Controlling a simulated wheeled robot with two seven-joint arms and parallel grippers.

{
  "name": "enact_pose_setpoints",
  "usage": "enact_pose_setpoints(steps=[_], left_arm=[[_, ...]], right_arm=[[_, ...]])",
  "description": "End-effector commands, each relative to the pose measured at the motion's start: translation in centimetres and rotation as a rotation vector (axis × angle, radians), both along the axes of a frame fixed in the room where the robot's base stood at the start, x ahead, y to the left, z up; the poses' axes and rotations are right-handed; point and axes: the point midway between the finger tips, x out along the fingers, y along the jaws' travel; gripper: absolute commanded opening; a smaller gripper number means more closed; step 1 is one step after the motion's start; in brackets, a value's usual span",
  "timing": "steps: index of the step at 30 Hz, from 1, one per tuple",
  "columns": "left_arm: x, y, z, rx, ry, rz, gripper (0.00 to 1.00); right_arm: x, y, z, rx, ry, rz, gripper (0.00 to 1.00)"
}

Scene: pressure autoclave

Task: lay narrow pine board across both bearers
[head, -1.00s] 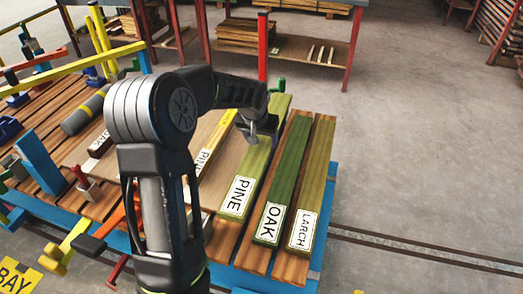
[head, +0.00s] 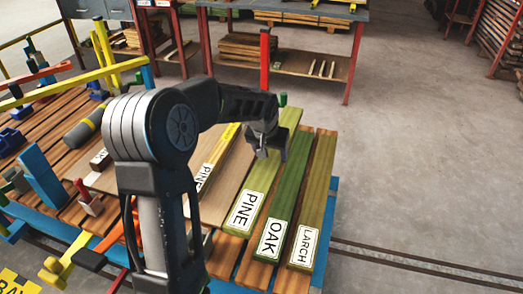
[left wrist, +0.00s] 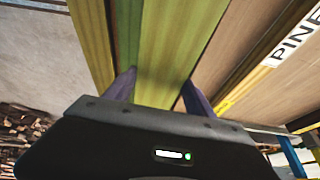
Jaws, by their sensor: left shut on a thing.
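A yellow-green board labelled PINE (head: 258,190) lies lengthwise on the bench. My left gripper (head: 268,150) is shut on this board partway along its far half, pointing down. In the left wrist view my two fingers sit on either side of the yellow-green board (left wrist: 180,45). A second, yellow-edged board labelled PINE (head: 212,163) lies to the left, past a wide brown panel. It shows at the right in the left wrist view (left wrist: 280,60). I cannot pick out the two bearers for sure. My right gripper is not in view.
A dark green OAK board (head: 285,190) and a LARCH board (head: 318,190) lie close to the right of the held board. A red post (head: 264,58) stands behind. Clamps and a blue block (head: 43,177) crowd the left. Open floor lies right.

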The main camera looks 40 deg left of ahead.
Motion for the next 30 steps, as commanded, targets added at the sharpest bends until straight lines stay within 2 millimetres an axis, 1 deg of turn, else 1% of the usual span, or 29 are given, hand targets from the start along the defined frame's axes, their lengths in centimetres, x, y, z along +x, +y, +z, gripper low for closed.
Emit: enact_pose_setpoints(steps=[1,2,4,9,12,15,18,25,30], left_arm=[[0.2,-1.9,1.2,-0.003,-0.005,-0.028,0.00],[0.2,-3.0,1.7,-0.006,-0.006,-0.043,0.00],[0.1,-6.0,2.8,-0.009,-0.005,-0.084,0.00],[-1.2,-13.7,5.7,-0.009,-0.005,-0.195,0.00],[-2.2,-17.2,7.0,-0.003,-0.005,-0.250,0.00],[-3.1,-19.5,7.7,0.002,-0.006,-0.286,0.00],[-3.5,-20.4,7.8,0.005,-0.005,-0.300,0.00],[-3.5,-20.5,7.8,0.005,-0.005,-0.301,0.00],[-3.5,-20.4,7.8,0.005,-0.005,-0.300,0.00]], right_arm=[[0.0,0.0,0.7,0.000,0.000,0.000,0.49],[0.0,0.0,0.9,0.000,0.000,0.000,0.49],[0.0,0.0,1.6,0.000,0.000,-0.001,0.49],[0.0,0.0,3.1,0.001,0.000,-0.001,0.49],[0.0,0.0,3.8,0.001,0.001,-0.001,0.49],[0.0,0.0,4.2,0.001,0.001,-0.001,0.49],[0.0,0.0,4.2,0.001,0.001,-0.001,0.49],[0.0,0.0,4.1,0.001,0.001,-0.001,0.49],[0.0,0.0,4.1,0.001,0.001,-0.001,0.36]])
